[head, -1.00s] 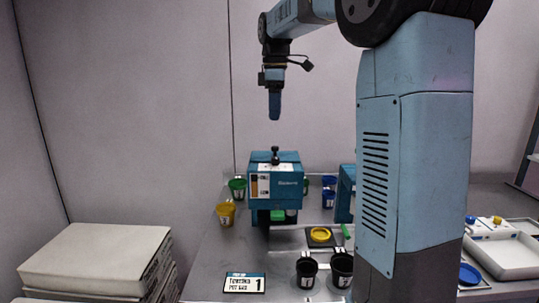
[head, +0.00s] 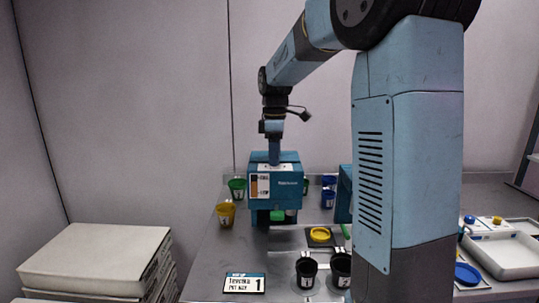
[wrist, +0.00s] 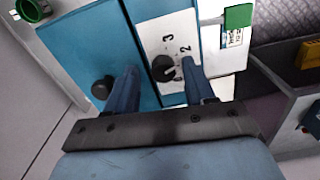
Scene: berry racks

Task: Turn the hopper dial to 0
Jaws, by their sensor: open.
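The teal hopper (head: 276,188) stands on the table in the head view. In the wrist view its dial (wrist: 163,68) is a black knob on a white plate (wrist: 165,35) marked with numbers, 3 and 2 being readable. The dial's exact setting is hard to tell. My gripper (wrist: 160,66) points down at the hopper's top, its blue fingers open on either side of the dial. I cannot tell whether they touch it. In the head view my gripper (head: 274,153) hides the dial.
A second black knob (wrist: 102,87) sits left of the fingers. Yellow (head: 225,213) and green (head: 237,188) cups stand left of the hopper. White slabs (head: 95,262) are stacked at left.

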